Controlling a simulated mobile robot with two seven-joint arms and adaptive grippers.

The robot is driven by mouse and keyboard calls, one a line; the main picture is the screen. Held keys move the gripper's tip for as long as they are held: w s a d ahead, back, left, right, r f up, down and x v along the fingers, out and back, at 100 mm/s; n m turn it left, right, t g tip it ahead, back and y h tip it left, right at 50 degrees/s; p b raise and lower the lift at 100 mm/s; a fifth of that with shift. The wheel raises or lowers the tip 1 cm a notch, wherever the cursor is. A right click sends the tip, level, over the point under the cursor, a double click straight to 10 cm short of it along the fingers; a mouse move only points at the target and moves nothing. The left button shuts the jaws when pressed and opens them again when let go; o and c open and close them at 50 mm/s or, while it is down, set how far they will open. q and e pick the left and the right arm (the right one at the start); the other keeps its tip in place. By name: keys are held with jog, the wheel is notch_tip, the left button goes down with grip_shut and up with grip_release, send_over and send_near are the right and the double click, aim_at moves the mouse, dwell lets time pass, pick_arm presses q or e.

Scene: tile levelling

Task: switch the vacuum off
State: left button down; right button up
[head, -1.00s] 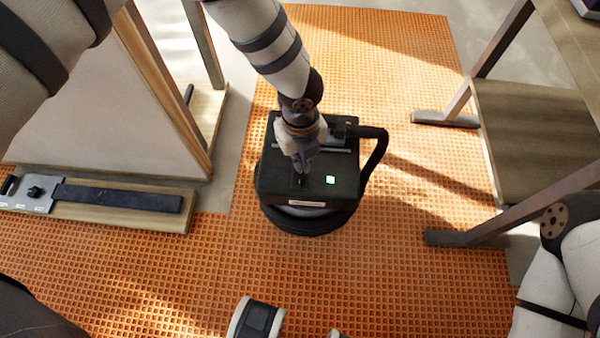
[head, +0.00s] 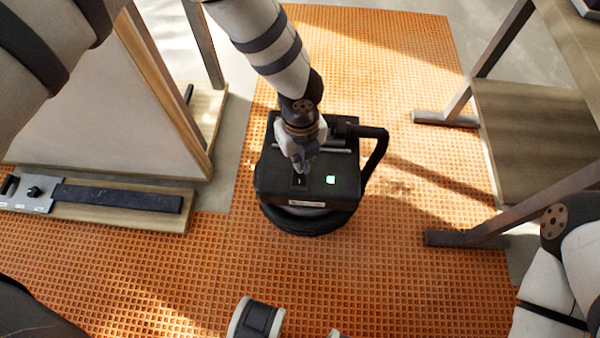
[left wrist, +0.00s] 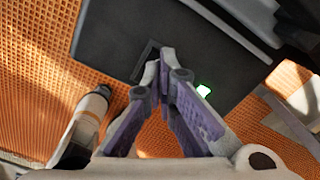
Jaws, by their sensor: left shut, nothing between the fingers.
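The vacuum (head: 322,200) is a black box on a round black base, standing on the orange grid floor. A small green light (head: 330,180) glows on its top; the light also shows in the left wrist view (left wrist: 203,90). A dark switch (head: 299,182) with a small pale mark sits left of the light. My left gripper (head: 303,170) is shut and empty, its tips just behind and above the switch in the head view. In the left wrist view the shut fingertips (left wrist: 166,56) partly cover the switch recess (left wrist: 144,64). Contact cannot be told.
A black hose (head: 377,155) curves off the vacuum's right side. A wooden board with a dark strip (head: 120,198) lies at left, by a framed panel (head: 105,110). A wooden table frame (head: 480,205) stands at right. The floor in front of the vacuum is clear.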

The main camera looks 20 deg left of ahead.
pick_arm(q)
jog(key=shift+f+b, duration=0.55)
jog(key=shift+f, duration=0.45)
dwell(0.3)
notch_tip(320, 180, up, 7)
jog(key=p, duration=0.5)
jog(key=shift+r, duration=0.15)
